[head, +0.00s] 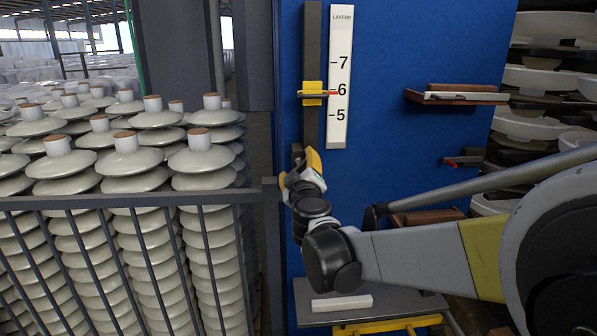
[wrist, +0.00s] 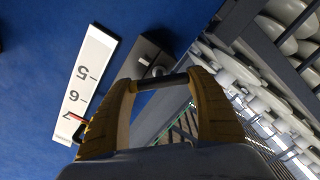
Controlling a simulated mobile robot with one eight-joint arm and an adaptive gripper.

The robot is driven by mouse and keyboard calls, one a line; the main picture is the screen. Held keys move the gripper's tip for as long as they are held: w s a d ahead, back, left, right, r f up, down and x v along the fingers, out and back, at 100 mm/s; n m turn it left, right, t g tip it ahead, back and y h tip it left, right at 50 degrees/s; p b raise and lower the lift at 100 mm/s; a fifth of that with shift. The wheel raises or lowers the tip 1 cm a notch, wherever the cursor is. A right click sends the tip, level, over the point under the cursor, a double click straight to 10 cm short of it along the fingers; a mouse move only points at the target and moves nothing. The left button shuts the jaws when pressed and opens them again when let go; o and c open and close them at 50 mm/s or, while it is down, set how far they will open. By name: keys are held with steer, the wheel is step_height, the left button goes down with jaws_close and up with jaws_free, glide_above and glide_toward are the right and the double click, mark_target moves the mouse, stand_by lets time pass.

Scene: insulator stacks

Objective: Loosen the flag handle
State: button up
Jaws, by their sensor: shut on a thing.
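My gripper (head: 305,160) is at the lower end of the dark upright rail (head: 311,45) on the blue panel. In the wrist view, the yellow fingers of my gripper (wrist: 161,81) are shut on a short dark bar (wrist: 161,82), which I take to be the flag handle. A pale round knob and a dark block show just behind the bar. In the head view my gripper and wrist mostly hide the handle. Its turn angle cannot be told.
A yellow slider (head: 312,93) with a red pointer sits on the rail near 6 on the white layers scale (head: 339,80). A grey fence (head: 130,198) and insulator stacks (head: 127,160) stand left. A small shelf (head: 456,97) and a red-tipped rod (head: 450,162) are right.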

steer(key=n+b, duration=0.1)
steer(key=n, duration=0.1)
steer(key=n+b, duration=0.1)
steer(key=n, duration=0.2)
steer(key=shift+f+n, duration=0.2)
steer(key=shift+n, duration=0.1)
steer(key=shift+a+n+b, duration=0.1)
steer(key=shift+n+b, duration=0.35)
steer(key=shift+n, duration=1.65)
steer(key=o, duration=1.2)
steer(key=s, duration=1.2)
steer(key=shift+s, duration=0.1)
